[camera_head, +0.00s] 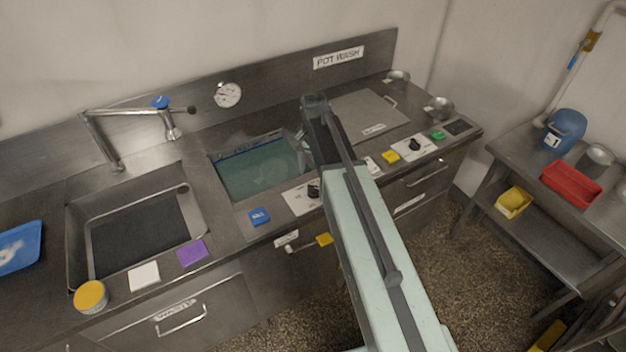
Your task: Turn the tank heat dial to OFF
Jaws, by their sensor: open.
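A black dial (314,190) sits on a white plate at the front edge of the sink tank (258,178), which holds greenish water. My arm partly covers the plate's right side. The plate's lettering and the dial's setting are too small to read. A second black dial (414,145) sits on another white plate further right. I cannot tell by label which one is the tank heat dial. My gripper (312,122) is at the far end of my arm, over the tank's right edge, beyond the near dial and apart from it. It is open, with its fingers mostly hidden.
A yellow-handled drain lever (323,240) sticks out below the counter. A tap (130,115) stands over the left basin (192,200).

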